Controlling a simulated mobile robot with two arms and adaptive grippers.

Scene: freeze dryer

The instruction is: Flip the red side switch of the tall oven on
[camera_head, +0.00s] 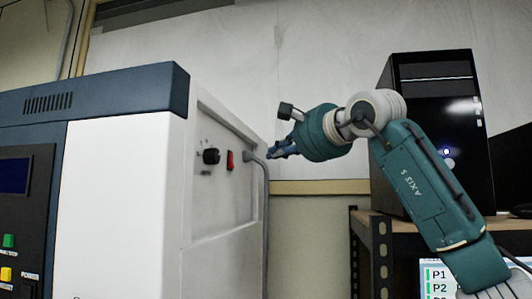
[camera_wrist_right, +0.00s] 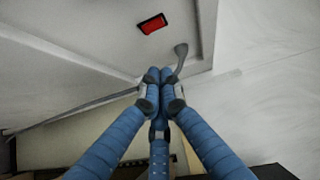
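The tall oven (camera_head: 125,200) is a white cabinet with a dark blue top, at the left of the head view. Its red side switch (camera_head: 230,160) is on the right side panel, beside a black knob (camera_head: 211,156). In the right wrist view the red switch (camera_wrist_right: 152,24) sits in a black frame, beyond the fingertips. My right gripper (camera_head: 275,153) points left at the panel, just right of the switch and apart from it. In the wrist view its blue fingers (camera_wrist_right: 160,78) meet at the tips, with nothing between them. My left gripper is out of view.
A grey cable (camera_head: 265,200) leaves the side panel close to the switch and hangs down; it also shows in the wrist view (camera_wrist_right: 181,50), near the fingertips. A black computer tower (camera_head: 440,110) stands on a shelf (camera_head: 375,222) at the right, behind my right arm.

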